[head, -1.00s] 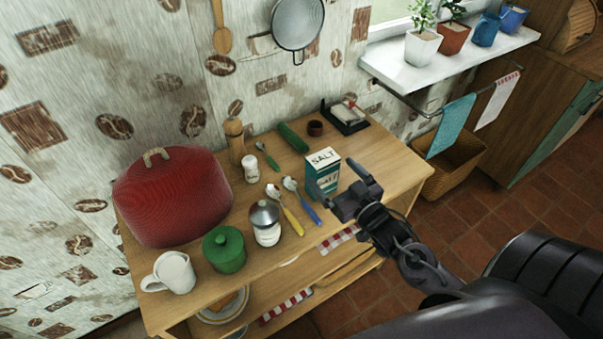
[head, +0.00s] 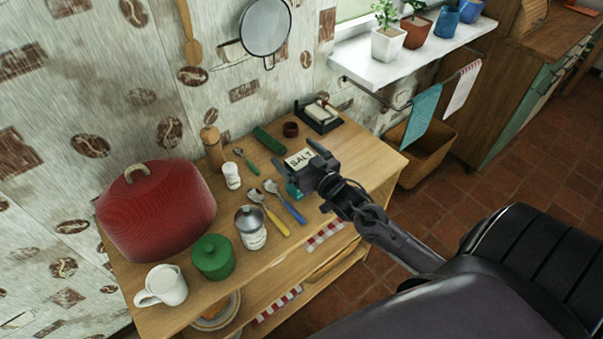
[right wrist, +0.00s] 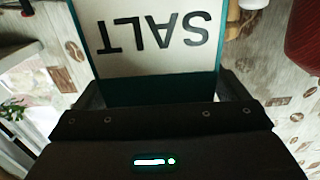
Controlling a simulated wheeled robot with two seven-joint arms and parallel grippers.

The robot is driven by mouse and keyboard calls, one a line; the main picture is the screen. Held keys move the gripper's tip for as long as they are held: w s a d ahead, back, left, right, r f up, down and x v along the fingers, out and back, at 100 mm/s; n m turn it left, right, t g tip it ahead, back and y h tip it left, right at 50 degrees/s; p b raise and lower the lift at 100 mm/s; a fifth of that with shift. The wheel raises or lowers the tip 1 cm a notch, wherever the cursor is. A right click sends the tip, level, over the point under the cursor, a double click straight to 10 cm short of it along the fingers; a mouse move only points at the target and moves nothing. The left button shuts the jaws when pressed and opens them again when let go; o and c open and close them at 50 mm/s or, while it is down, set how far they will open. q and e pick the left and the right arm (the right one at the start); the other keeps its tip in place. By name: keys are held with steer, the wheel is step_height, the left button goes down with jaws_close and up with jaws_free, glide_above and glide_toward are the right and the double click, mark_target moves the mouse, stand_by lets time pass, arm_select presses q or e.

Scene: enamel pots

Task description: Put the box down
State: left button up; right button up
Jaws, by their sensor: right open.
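The salt box (head: 299,160) is teal with a white top panel lettered SALT. It stands upright on the wooden table (head: 361,178), near its right part. My right gripper (head: 306,162) is open, with its fingers at either side of the box; I cannot tell whether they touch it. The gripper hides much of the box's front in the head view. In the right wrist view the box (right wrist: 155,40) fills the space in front of the palm, its lettering upside down. My left gripper is not in view.
Left of the box lie a blue-handled spoon (head: 291,210) and a yellow-handled spoon (head: 273,218). Nearby stand a metal-lidded jar (head: 251,235), a green pot (head: 212,259), a white mug (head: 163,286) and a large red cover (head: 157,210). Behind the box are a green cylinder (head: 269,140) and a black tray (head: 319,121).

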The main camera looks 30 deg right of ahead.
steer(key=c, duration=1.8)
steer(key=shift+r, duration=0.15)
